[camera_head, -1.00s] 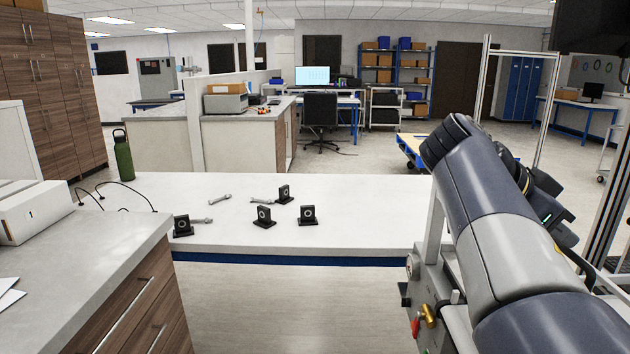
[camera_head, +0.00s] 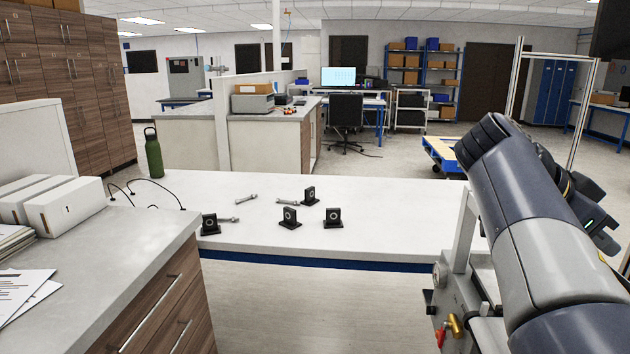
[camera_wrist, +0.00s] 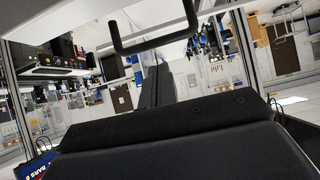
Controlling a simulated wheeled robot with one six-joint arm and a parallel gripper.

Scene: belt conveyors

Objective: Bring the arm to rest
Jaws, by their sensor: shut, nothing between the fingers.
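My arm (camera_head: 545,220) is folded up at the right of the head view, over my own base and clear of the bench. The gripper end is not clearly seen there. In the wrist view, the broad dark body of my gripper fills the bottom, and its dark fingers (camera_wrist: 157,84) show as one narrow upright shape beyond it. My gripper is shut and empty.
A grey counter (camera_head: 125,255) with white boxes (camera_head: 64,206) stands at the left. A blue cart (camera_head: 442,158) stands behind my arm.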

